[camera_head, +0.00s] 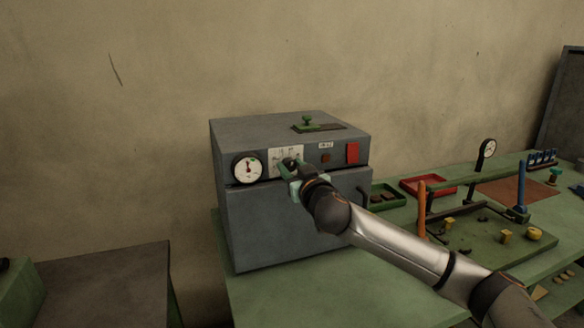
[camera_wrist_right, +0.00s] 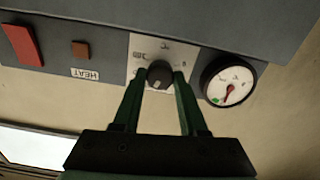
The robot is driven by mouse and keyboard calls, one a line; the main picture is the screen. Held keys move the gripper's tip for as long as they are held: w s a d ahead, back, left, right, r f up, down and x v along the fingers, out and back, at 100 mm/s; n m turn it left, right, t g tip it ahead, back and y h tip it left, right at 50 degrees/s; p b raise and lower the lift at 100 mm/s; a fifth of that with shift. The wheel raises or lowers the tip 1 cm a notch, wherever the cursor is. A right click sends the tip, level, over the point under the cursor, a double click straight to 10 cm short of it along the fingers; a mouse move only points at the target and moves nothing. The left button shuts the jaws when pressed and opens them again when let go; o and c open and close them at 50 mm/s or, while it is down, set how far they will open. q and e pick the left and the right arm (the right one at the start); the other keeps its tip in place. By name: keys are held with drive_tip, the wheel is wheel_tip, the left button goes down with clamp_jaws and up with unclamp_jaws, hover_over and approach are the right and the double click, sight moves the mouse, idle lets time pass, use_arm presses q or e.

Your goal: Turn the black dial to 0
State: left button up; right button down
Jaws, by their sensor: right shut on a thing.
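The black dial (camera_wrist_right: 160,75) sits on a white scale plate (camera_wrist_right: 150,48) on the front of a grey oven-like box (camera_head: 290,220). In the right wrist view a pale pointer mark shows on the dial's face, toward the gripper side. The scale's figures are too small to read surely. My right gripper (camera_wrist_right: 160,82) is shut on the dial, one green finger on each side. In the head view the right gripper (camera_head: 291,172) covers most of the dial, in front of the scale plate (camera_head: 284,155). My left gripper is not in view.
A round gauge (camera_head: 247,168) is left of the dial. A red switch (camera_head: 352,152) and a small brown button (camera_head: 326,158) are to its right. A green handle (camera_head: 308,122) stands on the box top. Trays and fixtures fill the green bench (camera_head: 290,295) at right.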

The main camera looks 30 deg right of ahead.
drive_tip(key=shift+n+p, duration=0.5)
drive_tip(key=shift+n, duration=0.3)
drive_tip(key=shift+r+n+p, duration=0.1)
drive_tip(key=shift+n+p, duration=0.4)
drive_tip(key=shift+n, duration=0.3)
drive_tip(key=shift+n+p, duration=0.3)
drive_tip(key=shift+n, duration=0.6)
drive_tip(key=n+p, duration=0.4)
drive_tip(key=n, duration=0.2)
drive_tip(key=n+p, duration=0.3)
drive_tip(key=n, duration=0.2)
drive_tip(key=shift+a+n+p, duration=0.1)
drive_tip(key=shift+n+p, duration=0.3)
drive_tip(key=n, duration=0.1)
drive_tip(key=n+p, duration=0.1)
drive_tip(key=n, duration=0.1)
drive_tip(key=shift+f+n, duration=0.2)
drive_tip(key=shift+n, duration=0.1)
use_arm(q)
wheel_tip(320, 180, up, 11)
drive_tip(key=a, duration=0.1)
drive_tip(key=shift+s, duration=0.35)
use_arm(e)
drive_tip(key=n, duration=0.6)
drive_tip(key=shift+f, duration=0.1)
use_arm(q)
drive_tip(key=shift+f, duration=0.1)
